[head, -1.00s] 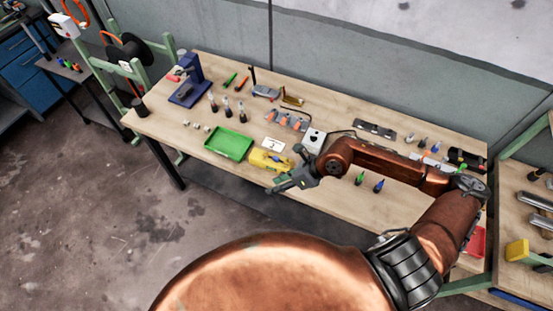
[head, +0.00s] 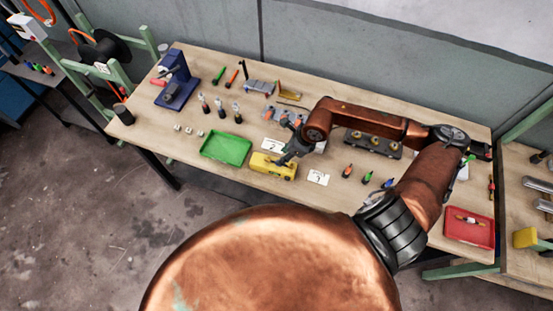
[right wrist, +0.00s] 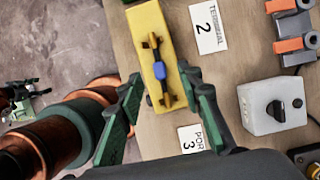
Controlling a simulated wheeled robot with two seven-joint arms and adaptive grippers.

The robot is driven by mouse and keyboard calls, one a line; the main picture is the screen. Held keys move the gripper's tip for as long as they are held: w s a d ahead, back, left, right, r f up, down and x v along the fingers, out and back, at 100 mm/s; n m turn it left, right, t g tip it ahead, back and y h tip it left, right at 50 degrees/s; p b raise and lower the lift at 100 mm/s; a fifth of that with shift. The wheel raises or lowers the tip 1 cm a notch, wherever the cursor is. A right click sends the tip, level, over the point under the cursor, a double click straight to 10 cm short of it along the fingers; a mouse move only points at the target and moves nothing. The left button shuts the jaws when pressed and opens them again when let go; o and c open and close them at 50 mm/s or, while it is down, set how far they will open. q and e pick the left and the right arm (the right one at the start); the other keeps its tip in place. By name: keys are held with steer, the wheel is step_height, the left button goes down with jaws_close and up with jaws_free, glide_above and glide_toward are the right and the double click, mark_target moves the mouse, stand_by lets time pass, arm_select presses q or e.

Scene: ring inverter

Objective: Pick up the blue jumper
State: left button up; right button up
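The blue jumper (right wrist: 161,84) lies on top of a yellow block (right wrist: 147,32) in the right wrist view. In the head view the right gripper (head: 283,160) is over the yellow block (head: 262,169), near the table's front edge. The jumper is too small or hidden there. My left gripper is not in view.
A green tray (head: 225,148) stands left of the block, a black strip with brass posts (head: 373,143) to its right. A grey box with a black knob (right wrist: 271,106) and white label cards (right wrist: 208,28) are close by. A red tray (head: 470,228) is at the far right.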

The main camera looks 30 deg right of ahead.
steer(key=f, duration=0.1)
steer(key=f+p, duration=0.1)
steer(key=f, duration=0.1)
steer(key=shift+a, duration=0.25)
steer(key=shift+p+x, duration=0.4)
steer(key=shift+x, duration=0.65)
steer(key=shift+f, duration=0.2)
steer(key=c, duration=0.7)
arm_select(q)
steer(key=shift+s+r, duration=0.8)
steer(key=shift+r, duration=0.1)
arm_select(e)
jaws_close()
